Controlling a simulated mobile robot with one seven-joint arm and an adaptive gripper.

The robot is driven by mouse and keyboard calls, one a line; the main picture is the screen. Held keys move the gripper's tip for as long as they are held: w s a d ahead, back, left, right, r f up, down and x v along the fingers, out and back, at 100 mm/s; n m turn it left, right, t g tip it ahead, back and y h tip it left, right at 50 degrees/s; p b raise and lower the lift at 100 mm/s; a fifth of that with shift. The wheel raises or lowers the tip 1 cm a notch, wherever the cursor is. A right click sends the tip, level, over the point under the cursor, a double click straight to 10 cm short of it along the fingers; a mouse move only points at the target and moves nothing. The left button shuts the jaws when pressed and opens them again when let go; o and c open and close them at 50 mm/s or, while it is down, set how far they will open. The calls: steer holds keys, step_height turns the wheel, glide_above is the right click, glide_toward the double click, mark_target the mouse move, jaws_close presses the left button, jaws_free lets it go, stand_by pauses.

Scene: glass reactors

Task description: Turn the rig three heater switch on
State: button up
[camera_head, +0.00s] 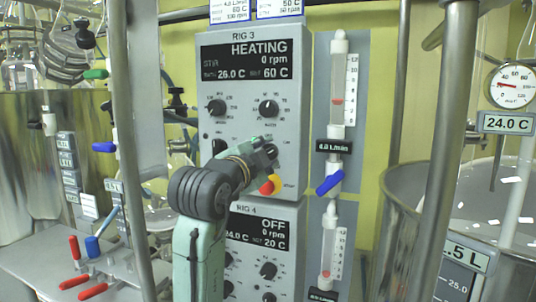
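The rig three control box (208,75) is a grey panel labelled RIG 3 in the upper middle. Its display (245,60) reads HEATING, 0 rpm, about 26.0 C and set 60 C. Two black knobs show below it, a left one (216,107) and a right one (268,108). My gripper (268,154) is at the panel's lower right, in front of the controls there. It hides them, so I cannot make out the heater switch or any contact. Its fingers are not clear enough to judge.
A red and yellow button (270,185) sits just below my gripper. The rig four box (262,254) below reads OFF. A flowmeter with a blue valve handle (329,184) stands to the right. Metal posts (449,150) and a steel vessel (405,240) flank the panel.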

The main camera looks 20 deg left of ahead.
steer(key=s, duration=1)
steer(key=shift+s+a, duration=0.15)
steer(key=shift+s, duration=0.05)
